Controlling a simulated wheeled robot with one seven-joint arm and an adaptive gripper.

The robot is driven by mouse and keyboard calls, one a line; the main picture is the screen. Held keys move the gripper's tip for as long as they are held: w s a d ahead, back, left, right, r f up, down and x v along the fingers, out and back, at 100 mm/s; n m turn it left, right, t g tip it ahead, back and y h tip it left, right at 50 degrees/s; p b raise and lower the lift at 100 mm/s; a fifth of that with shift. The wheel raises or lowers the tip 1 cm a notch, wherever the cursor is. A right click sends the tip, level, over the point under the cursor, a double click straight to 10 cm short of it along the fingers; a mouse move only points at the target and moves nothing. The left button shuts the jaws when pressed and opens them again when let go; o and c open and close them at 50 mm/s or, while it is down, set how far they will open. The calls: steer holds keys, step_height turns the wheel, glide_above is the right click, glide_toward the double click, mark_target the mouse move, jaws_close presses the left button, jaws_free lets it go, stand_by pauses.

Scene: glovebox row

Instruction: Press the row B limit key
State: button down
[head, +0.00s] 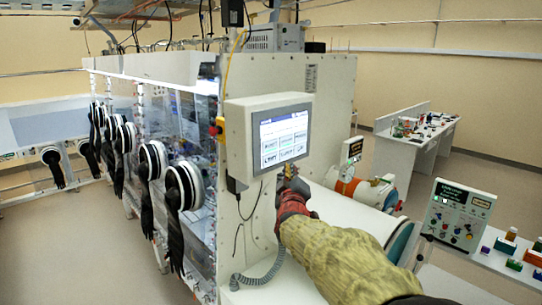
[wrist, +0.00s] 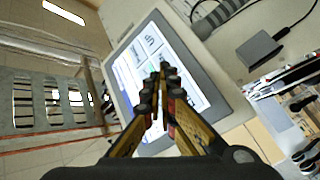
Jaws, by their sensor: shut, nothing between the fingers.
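A touch screen (head: 284,138) in a pale housing (head: 237,142) is mounted on the glovebox end. It shows a blue header and rows of light keys; their labels are too small to read, so I cannot tell which is the row B limit key. My gripper (head: 289,168) is shut and empty at the screen's lower right in the head view. In the wrist view the closed fingertips (wrist: 163,72) lie over the lit screen (wrist: 132,68), hiding part of its keys. I cannot tell whether they touch it.
Black gloves hang from round ports (head: 186,187) along the glovebox at left. A red knob (head: 218,126) sits beside the screen housing. A button panel (head: 458,214) stands at right, and a white table (head: 420,138) is behind.

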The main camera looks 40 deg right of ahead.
mark_target(278, 158)
steer(key=shift+w+a+p, duration=0.15)
steer(key=shift+w+p, duration=0.2)
steer(key=shift+w, duration=0.9)
steer(key=shift+w+a+p, duration=0.1)
steer(key=shift+w+p, duration=0.2)
steer(key=shift+w, duration=0.95)
steer(key=shift+w, duration=0.2)
steer(key=shift+w, duration=0.25)
steer(key=shift+w, duration=0.35)
steer(key=shift+s, duration=0.15)
steer(key=shift+s+b, duration=0.45)
steer(key=shift+s, duration=0.25)
steer(key=s+b, duration=0.2)
steer(key=s, duration=0.3)
steer(key=shift+d+b, duration=0.2)
steer(key=shift+b, duration=0.15)
